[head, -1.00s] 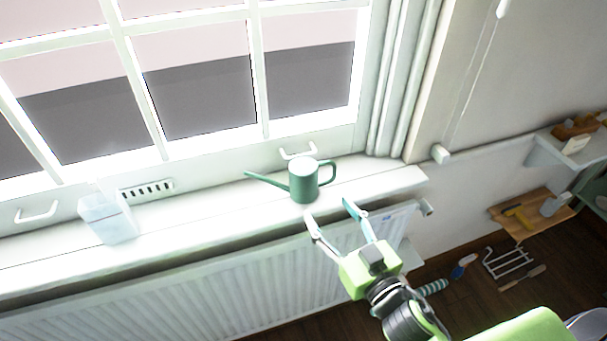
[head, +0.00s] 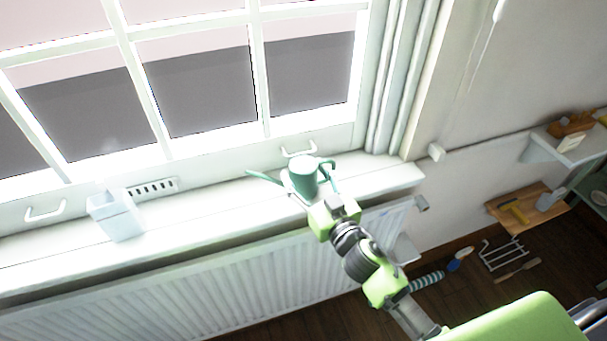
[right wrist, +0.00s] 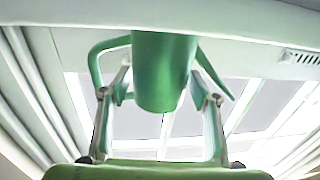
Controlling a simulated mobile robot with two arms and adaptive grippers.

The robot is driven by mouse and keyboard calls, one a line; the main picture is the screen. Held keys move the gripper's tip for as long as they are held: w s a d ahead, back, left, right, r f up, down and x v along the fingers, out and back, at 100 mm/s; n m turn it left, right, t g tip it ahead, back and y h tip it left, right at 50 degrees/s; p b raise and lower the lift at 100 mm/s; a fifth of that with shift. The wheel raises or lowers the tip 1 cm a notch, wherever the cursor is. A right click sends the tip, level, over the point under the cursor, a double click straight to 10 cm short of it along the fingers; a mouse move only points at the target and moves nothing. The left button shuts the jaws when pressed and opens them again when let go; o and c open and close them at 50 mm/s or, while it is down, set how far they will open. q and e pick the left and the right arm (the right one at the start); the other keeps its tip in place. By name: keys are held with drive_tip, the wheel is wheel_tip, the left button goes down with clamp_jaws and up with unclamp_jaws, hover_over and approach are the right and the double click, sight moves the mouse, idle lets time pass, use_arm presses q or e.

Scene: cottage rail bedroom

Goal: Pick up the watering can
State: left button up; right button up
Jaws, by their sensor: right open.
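The green watering can (head: 303,177) stands on the white windowsill, its spout to the left and its handle to the right. My right gripper (head: 312,186) is at the can, open, with one finger on each side of the can's body. In the right wrist view the can (right wrist: 163,70) is between the two open fingers (right wrist: 160,98). The handle shows on the left there and the spout on the right. I cannot tell whether the fingers touch the can. My left gripper is not in view.
A white container (head: 117,217) stands on the sill (head: 215,212) to the left. A window handle (head: 298,149) is behind the can. The radiator (head: 230,285) is below the sill. A wooden board with tools (head: 527,208) and a wire rack (head: 502,254) are at the right.

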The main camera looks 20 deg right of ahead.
sight(303, 164)
drive_tip(key=shift+w+a, duration=0.15)
drive_tip(key=shift+w, duration=0.55)
drive_tip(key=c, duration=1.2)
drive_tip(key=shift+c, duration=0.4)
drive_tip(key=shift+r, duration=0.5)
wheel_tip(303, 164, up, 2)
drive_tip(key=shift+r, duration=0.1)
drive_tip(key=s+a+r, duration=0.3)
drive_tip(key=s+r, duration=0.7)
drive_tip(key=s, duration=0.3)
drive_tip(key=shift+s+a+b, duration=0.2)
drive_tip(key=shift+s+b, duration=0.15)
